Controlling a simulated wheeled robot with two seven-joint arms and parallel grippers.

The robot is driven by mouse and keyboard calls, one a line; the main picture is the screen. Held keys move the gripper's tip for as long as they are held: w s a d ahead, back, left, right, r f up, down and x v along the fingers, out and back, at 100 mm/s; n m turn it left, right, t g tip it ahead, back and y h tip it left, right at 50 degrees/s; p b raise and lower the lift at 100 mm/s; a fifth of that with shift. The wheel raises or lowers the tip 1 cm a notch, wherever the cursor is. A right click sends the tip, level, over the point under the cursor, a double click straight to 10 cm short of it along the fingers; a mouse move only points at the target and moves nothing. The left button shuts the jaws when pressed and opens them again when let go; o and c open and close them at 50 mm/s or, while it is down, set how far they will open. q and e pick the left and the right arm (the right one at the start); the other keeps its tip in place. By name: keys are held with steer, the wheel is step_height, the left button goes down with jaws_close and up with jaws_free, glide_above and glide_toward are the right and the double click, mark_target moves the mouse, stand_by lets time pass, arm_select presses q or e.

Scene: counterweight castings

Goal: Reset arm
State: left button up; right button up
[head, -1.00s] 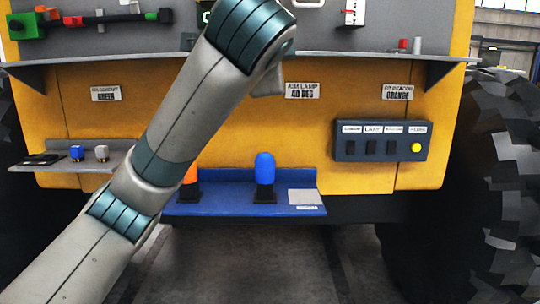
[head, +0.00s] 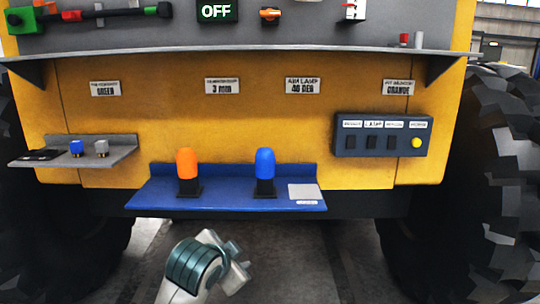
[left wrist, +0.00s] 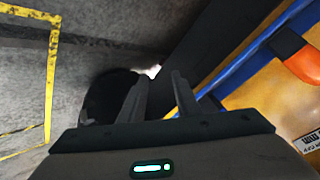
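My left arm comes up from the bottom of the head view, and its gripper (head: 238,262) is low, below and in front of the blue shelf. In the left wrist view the two dark fingers of this gripper (left wrist: 158,80) stand apart with nothing between them. It touches nothing that I can see. My right gripper is in neither view.
The blue shelf (head: 224,199) holds an orange beacon (head: 187,169) and a blue beacon (head: 265,169). A grey shelf (head: 112,154) is at left, a switch box (head: 382,137) at right. A long ledge (head: 250,51) runs above. Large tyres (head: 500,190) flank the yellow panel.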

arm_select(q)
steer(key=s+a+f+n+g, duration=0.2)
steer(key=s+a+f, duration=0.2)
steer(key=s+f, duration=0.55)
steer(key=s+a+f+n+g, duration=0.1)
steer(key=s+a+f+n, duration=0.2)
steer(key=s+f, duration=0.65)
steer(key=s+a+f+n+g+y, duration=0.15)
steer(key=s+a+f, duration=0.25)
steer(key=s+f, duration=0.5)
steer(key=s+a+f+n+g+y, duration=0.15)
steer(key=s+a+f, duration=0.25)
steer(key=s, duration=0.8)
steer(key=w+d+f+h, duration=0.1)
steer(key=w+f, duration=0.1)
steer(key=f, duration=0.9)
steer(key=w+d+f, duration=0.1)
steer(key=f, duration=1.1)
steer(key=s+f, duration=0.5)
steer(key=f, duration=0.4)
steer(key=s+f, duration=0.5)
steer(key=f, duration=0.4)
steer(key=shift+f+h, duration=0.3)
steer(key=shift+f, duration=0.05)
steer(key=shift+s, duration=0.1)
